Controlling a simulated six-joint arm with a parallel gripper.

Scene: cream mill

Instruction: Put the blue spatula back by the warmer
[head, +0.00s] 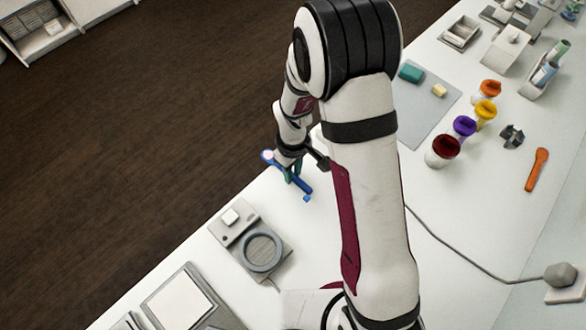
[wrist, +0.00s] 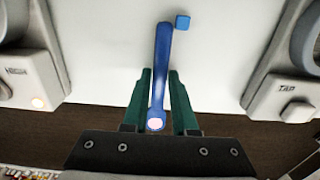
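The blue spatula (head: 300,184) is at the front edge of the counter, between the two fingers of my gripper (head: 290,173). A unit marked HIGH (wrist: 22,78), with a lit lamp, stands left in the wrist view and may be the warmer. My arm mostly hides that spot in the head view.
A unit marked TAP (wrist: 290,98) stands on the right in the wrist view; a grey ringed unit (head: 283,262) stands below my gripper in the head view. Colored cups (head: 442,152), an orange spatula (head: 537,170) and a grey mat (head: 425,112) are at right. Dark floor lies beyond the edge.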

